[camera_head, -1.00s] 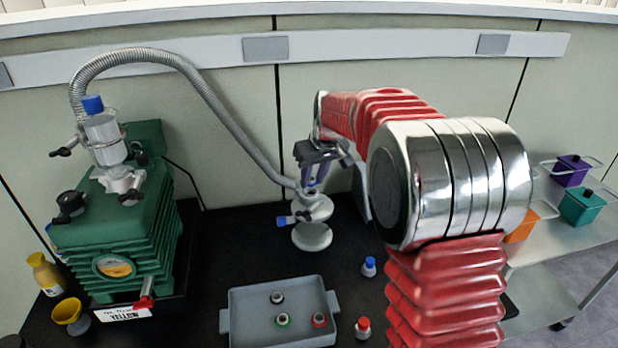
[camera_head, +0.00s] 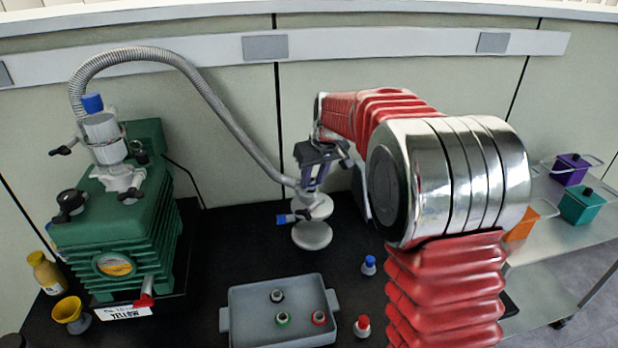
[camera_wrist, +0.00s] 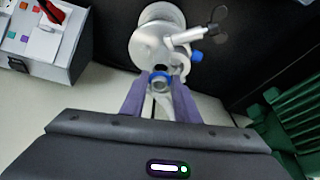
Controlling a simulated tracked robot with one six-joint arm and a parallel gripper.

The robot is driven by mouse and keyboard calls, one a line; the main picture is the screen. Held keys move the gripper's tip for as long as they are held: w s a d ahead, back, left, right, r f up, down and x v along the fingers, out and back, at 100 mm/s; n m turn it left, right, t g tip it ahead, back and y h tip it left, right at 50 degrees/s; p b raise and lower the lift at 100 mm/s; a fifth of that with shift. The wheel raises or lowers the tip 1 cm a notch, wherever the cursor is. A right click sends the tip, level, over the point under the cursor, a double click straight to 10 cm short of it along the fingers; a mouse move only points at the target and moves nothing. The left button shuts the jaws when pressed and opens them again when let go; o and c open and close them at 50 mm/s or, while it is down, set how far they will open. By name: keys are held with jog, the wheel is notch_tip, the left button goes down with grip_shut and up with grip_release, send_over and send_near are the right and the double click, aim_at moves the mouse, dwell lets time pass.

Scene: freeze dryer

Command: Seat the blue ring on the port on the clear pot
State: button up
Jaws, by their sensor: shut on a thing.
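My gripper (camera_head: 312,188) points down just above the grey-white pot (camera_head: 314,207) at the end of the ribbed hose. In the wrist view, the purple fingertips (camera_wrist: 158,93) are shut on a small ring with a blue edge (camera_wrist: 160,74). The ring is right over or against the near side of the pot (camera_wrist: 150,44); I cannot tell if it touches the port. The port is hidden by the ring and fingers. A side valve with a blue collar (camera_wrist: 197,56) and a dark handle sticks out from the pot.
A grey tray (camera_head: 238,325) holds several small ringed pieces. A blue-capped (camera_head: 369,265) and a red-capped (camera_head: 362,326) bottle stand to its right. The green pump (camera_head: 120,225) carries a clear vessel (camera_head: 106,138) with a blue top. The black bench between pump and pot is clear.

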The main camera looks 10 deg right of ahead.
jog(key=shift+f, duration=0.8)
dwell(1.8)
jog(key=o, duration=1)
jog(key=shift+o, duration=0.5)
jog(key=shift+a, duration=0.15)
jog(key=shift+s+a, duration=0.1)
jog(key=shift+f, duration=0.1)
jog(key=shift+r, duration=1.15)
jog(key=shift+d+r, duration=0.2)
jog(key=shift+r, duration=1.75)
